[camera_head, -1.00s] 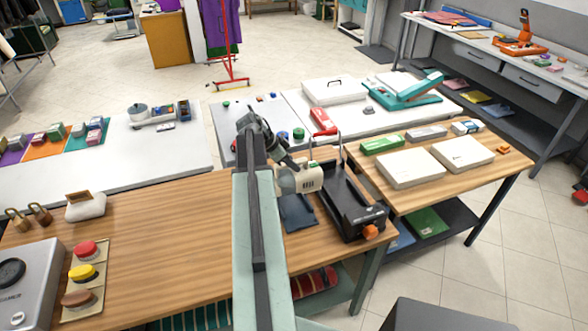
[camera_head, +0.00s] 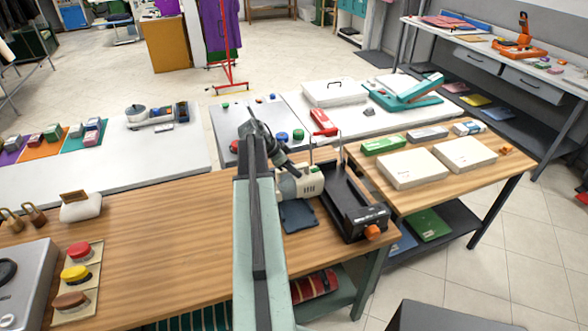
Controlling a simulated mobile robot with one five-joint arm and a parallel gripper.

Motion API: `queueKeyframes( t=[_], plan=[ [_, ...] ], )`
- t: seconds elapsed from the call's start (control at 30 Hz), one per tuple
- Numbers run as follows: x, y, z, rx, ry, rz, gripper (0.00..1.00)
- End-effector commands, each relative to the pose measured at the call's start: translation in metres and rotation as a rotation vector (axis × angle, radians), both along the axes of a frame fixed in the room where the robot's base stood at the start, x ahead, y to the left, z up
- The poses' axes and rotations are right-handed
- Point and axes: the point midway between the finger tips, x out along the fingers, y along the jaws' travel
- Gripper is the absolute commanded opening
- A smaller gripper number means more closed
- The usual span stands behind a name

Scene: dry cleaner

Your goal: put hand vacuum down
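A cream appliance with dark vents, which looks like the hand vacuum (camera_head: 307,184), is at the right end of the front wooden table. It is above or at the back edge of a dark blue pad (camera_head: 299,215). I cannot tell whether its underside touches the pad or the table. My gripper (camera_head: 287,166) points down at its upper left side and appears to meet it. My own arm hides part of the vacuum's left side. The fingertips are too small and covered to show whether they are shut on it.
A black tray-like device (camera_head: 352,212) with an orange knob stands close on the vacuum's right. Red, yellow and brown buttons (camera_head: 76,275) are at the left. The wooden table (camera_head: 160,235) is clear between them. White boxes (camera_head: 412,168) lie on the right table.

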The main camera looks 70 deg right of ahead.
Motion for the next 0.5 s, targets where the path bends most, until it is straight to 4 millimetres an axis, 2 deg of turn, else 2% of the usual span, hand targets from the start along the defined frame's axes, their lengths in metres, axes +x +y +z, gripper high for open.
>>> queueKeyframes(
  t=[0.33,0.5],
  plan=[
    [0.0,0.0,0.002,0.0,0.0,0.0,0.45],
    [0.009,0.007,0.024,0.0,0.0,0.003,0.45]
  ],
)
